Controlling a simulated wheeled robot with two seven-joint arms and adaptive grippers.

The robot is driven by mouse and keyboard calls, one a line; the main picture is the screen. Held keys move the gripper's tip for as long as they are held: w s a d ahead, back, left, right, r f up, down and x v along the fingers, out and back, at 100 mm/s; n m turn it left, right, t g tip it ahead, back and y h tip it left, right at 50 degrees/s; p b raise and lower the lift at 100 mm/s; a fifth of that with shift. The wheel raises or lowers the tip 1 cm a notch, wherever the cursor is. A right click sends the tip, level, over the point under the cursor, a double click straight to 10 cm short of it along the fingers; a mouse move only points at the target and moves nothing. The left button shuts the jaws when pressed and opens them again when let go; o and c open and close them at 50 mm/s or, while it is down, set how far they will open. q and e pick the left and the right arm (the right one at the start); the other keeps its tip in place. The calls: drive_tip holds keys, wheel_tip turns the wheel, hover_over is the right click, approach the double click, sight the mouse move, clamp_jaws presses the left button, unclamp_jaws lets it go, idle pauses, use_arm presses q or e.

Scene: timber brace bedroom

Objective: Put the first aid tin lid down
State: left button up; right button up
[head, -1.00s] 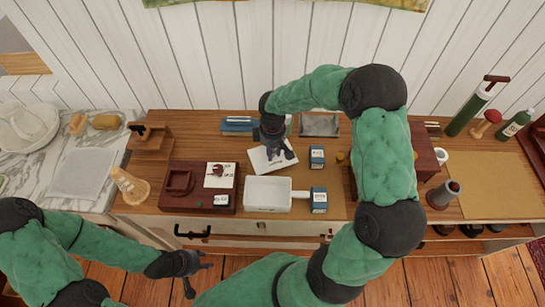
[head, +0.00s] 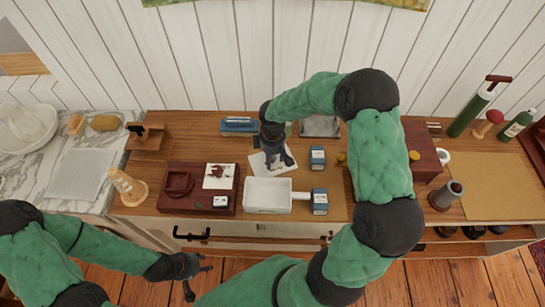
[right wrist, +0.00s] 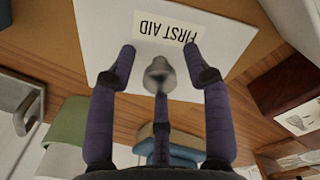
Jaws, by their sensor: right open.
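The white first aid tin lid (head: 256,166) lies on the counter just behind the white open tin (head: 268,195). In the right wrist view the lid (right wrist: 105,40) shows a "FIRST AID" label and a grey knob (right wrist: 159,75). My right gripper (head: 277,163) is over the lid. Its fingers (right wrist: 161,85) are spread around the knob, with gaps at both sides; it is open. Part of the lid is hidden under the gripper. My left gripper (head: 195,277) hangs low in front of the cabinet, empty, with its fingers apart.
Blue-and-white boxes (head: 317,159) stand right of the lid and by the tin (head: 319,202). A dark red tray (head: 172,204) lies to the left. A blue item (head: 239,125) and a grey tray (head: 320,126) sit behind. The brown mat (head: 490,187) at right is bare.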

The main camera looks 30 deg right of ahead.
drive_tip(key=shift+r, duration=0.15)
wheel_tip(320, 180, up, 12)
drive_tip(key=p, duration=0.3)
drive_tip(key=shift+p, duration=0.35)
